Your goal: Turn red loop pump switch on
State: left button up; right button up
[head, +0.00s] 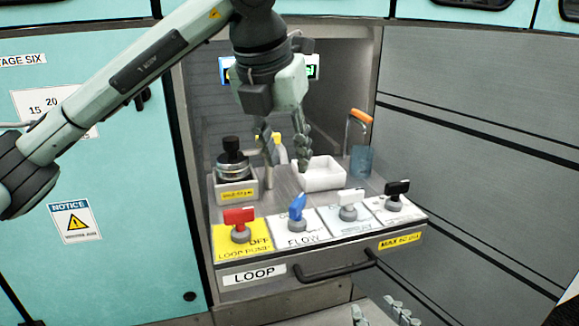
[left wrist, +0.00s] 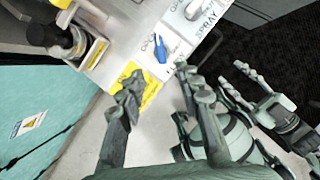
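The red loop pump switch (head: 238,217) sits on a yellow plate (head: 226,240) marked OFF and LOOP PUMP, at the left end of the panel. In the left wrist view part of the yellow plate (left wrist: 151,94) shows, and my finger hides the red switch. My left gripper (head: 283,158) is open and empty, above and behind the switch row, apart from the red switch. Its two spread fingers show in the left wrist view (left wrist: 160,78). My right gripper (head: 384,308) is open and empty, low in front of the panel; it also shows in the left wrist view (left wrist: 232,74).
A blue switch (head: 297,208), a white switch (head: 348,206) and a black switch (head: 396,192) stand right of the red one. Behind are a black-capped jar (head: 233,165), a white tray (head: 322,178) and a blue cup (head: 361,158). A dark handle (head: 335,270) juts out below.

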aim_at(238, 216)
jog(key=k, duration=1)
